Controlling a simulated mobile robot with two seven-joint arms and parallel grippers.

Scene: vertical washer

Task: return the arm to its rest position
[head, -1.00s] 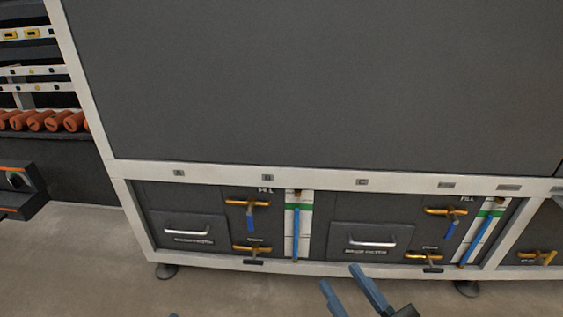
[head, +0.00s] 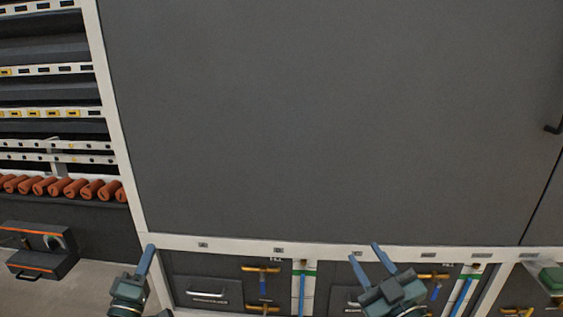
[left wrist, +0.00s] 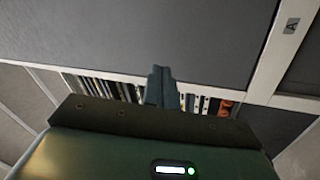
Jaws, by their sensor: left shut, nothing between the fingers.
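My left gripper (head: 147,262) is at the lower left in the head view, in front of the white frame post of the washer. Its fingers are shut and hold nothing; they also show together in the left wrist view (left wrist: 161,86). My right gripper (head: 371,264) is at the lower middle right in the head view, in front of the lower panel. Its two blue fingers are spread apart with nothing seen between them. Both grippers look clear of the handles.
The washer's large grey panel (head: 320,120) fills the middle. Below it are a drawer handle (head: 207,294), yellow valve handles (head: 262,268) and a blue-tubed gauge (head: 303,290). A rack with orange cylinders (head: 62,187) and a grey toolbox (head: 40,252) stand at the left. A black door handle (head: 553,128) is at right.

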